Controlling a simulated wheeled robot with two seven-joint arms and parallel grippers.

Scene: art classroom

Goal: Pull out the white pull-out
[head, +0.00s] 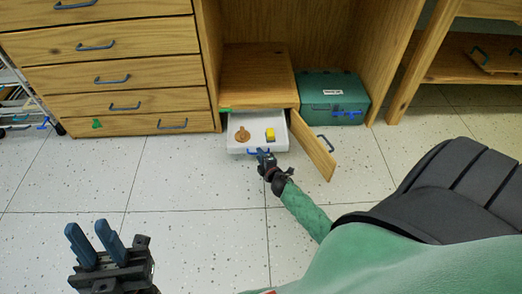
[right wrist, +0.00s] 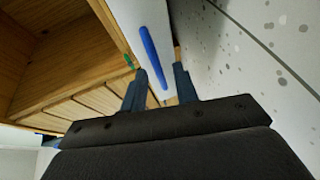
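The white pull-out (head: 256,131) sticks part way out of the low wooden cabinet (head: 257,75). A round brown item (head: 242,134) and a yellow block (head: 270,134) lie in it. Its blue handle (head: 258,151) is on the front face. My right gripper (head: 265,155) is at this handle. In the right wrist view the fingers (right wrist: 162,84) stand apart, and the lower end of the blue handle (right wrist: 152,55) shows between them; contact cannot be told. My left gripper (head: 86,232) is open and empty above the floor at lower left.
A small wooden door (head: 312,147) stands open just right of the pull-out. A green case (head: 334,96) sits right of the cabinet. Wooden drawers (head: 120,76) with blue handles stand at left. The tiled floor in front of the pull-out is clear left of my right arm.

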